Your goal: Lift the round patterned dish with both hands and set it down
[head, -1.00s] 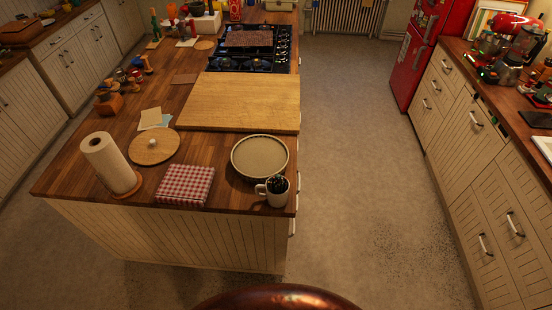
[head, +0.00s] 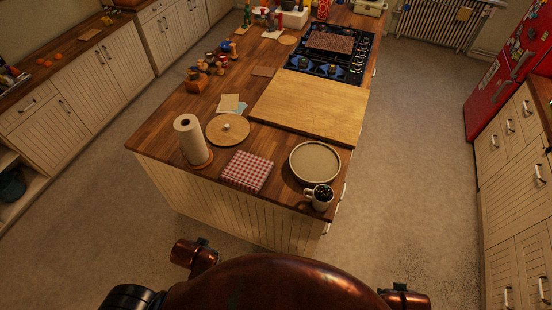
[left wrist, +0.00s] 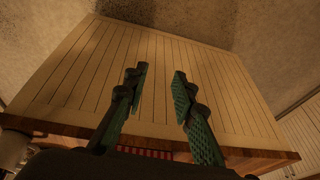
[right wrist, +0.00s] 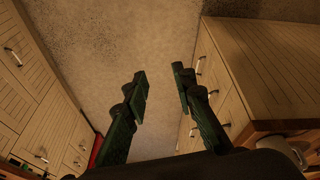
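The round dish (head: 315,164), pale beige with a raised rim, lies on the wooden island top (head: 160,138) near its front right corner. No pattern can be made out on it from here. My left gripper (left wrist: 159,76) is open and empty, in front of the island's slatted end panel (left wrist: 160,50). My right gripper (right wrist: 160,82) is open and empty, over the floor beside the island's drawer side. Neither gripper shows in the head view, and neither touches the dish. The dish does not show clearly in either wrist view.
A mug with dark contents (head: 319,197) stands close in front of the dish. Floor is clear around the island.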

